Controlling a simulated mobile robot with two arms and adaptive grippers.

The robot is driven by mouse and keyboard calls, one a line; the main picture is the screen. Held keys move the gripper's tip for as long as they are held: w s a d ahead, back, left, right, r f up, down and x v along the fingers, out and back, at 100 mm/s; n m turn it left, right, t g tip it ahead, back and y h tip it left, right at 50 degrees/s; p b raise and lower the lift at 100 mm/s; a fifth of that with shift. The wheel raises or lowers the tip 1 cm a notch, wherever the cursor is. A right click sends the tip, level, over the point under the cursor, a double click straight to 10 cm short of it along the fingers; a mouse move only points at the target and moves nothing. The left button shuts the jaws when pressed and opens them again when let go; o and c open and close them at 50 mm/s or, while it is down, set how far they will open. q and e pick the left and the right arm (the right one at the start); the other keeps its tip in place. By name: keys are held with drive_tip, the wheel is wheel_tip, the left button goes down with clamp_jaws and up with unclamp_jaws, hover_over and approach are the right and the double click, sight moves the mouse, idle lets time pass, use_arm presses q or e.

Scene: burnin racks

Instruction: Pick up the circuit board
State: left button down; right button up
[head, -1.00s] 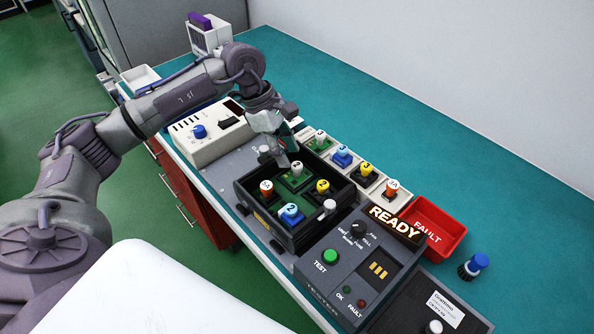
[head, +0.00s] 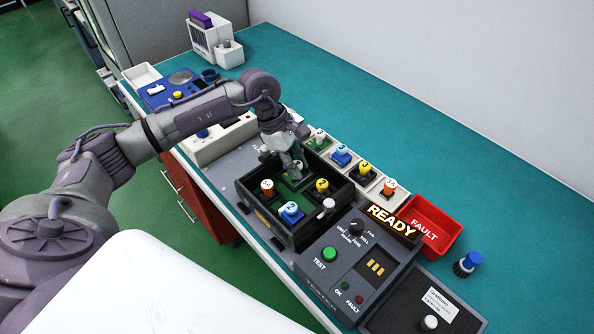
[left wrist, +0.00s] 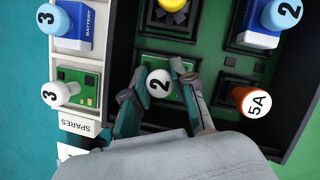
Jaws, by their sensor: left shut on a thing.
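A green circuit board (left wrist: 172,92) with a white knob marked 2 (left wrist: 158,83) sits in the black rack (left wrist: 118,40) in the left wrist view. My left gripper (left wrist: 160,96) is shut on the white knob, one finger on each side. In the head view the left gripper (head: 294,166) reaches down into the far part of the black rack (head: 262,215) and partly covers the board. Another green board with a white knob marked 3 (left wrist: 62,93) lies in the spares strip beside the rack. My right gripper is not in view.
The rack also holds an orange-knobbed part (head: 267,188), a blue one (head: 291,212) and a yellow one (head: 322,188). The tester (head: 330,255), its READY sign (head: 393,221) and the red FAULT tray (head: 437,225) stand nearby. The teal bench behind is mostly clear.

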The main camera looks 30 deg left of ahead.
sight(299, 165)
use_arm(q)
drive_tip(key=shift+r, duration=0.2)
drive_tip(key=shift+r, duration=0.2)
drive_tip(key=r, duration=0.1)
drive_tip(key=r+b, duration=0.1)
drive_tip(key=r, duration=0.1)
drive_tip(key=shift+d+r+b, duration=0.3)
drive_tip(key=shift+b, duration=0.05)
drive_tip(key=s+d+r+b, duration=0.2)
drive_tip(key=d+r, duration=0.4)
drive_tip(key=d, duration=0.4)
drive_tip(key=shift+s+d+r, duration=0.35)
drive_tip(key=shift+s, duration=0.15)
